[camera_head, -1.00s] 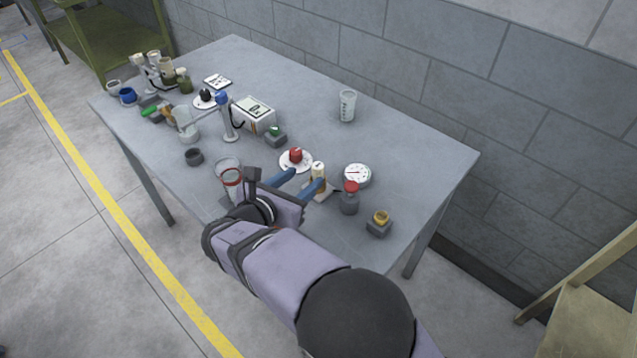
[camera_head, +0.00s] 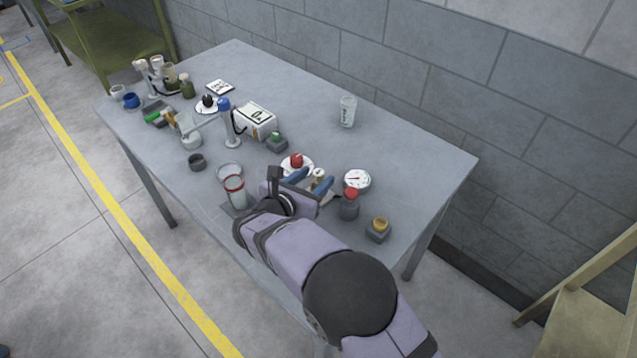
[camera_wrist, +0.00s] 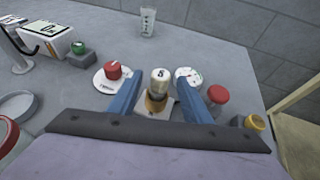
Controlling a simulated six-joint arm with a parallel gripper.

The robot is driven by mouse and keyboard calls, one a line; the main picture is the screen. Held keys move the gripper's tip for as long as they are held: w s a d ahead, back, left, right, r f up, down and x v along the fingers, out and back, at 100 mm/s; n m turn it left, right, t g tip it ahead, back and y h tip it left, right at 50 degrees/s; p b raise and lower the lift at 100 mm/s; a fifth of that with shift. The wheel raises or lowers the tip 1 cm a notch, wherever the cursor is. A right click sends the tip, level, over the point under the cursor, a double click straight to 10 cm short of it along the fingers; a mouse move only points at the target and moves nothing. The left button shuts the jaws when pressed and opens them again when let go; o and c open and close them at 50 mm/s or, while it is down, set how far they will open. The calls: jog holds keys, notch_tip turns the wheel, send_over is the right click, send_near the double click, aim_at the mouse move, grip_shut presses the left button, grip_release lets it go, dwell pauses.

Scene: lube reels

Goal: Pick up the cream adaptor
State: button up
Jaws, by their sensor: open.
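The cream adaptor (camera_wrist: 160,80) is a small upright cylinder with a dark mark on its pale top and a tan-brown lower part. It stands on a light square base or card (camera_wrist: 172,104) in the wrist view. My gripper (camera_wrist: 160,92) is open, with one blue finger on each side of the adaptor. I cannot tell whether either finger touches it. In the head view the adaptor (camera_head: 319,173) shows only its top between the fingertips of my gripper (camera_head: 309,181); the rest is hidden by the fingers.
A red knob on a white plate (camera_wrist: 113,74) stands just left of the fingers. A round gauge (camera_wrist: 188,76) and red-capped jar (camera_wrist: 217,96) are close on the right, with a yellow-topped block (camera_head: 378,228) beyond.

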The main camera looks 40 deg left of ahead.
jog(key=shift+w+f, duration=0.1)
jog(key=shift+w, duration=0.2)
jog(key=shift+c, duration=0.7)
grip_shut()
jog(key=shift+a, duration=0.1)
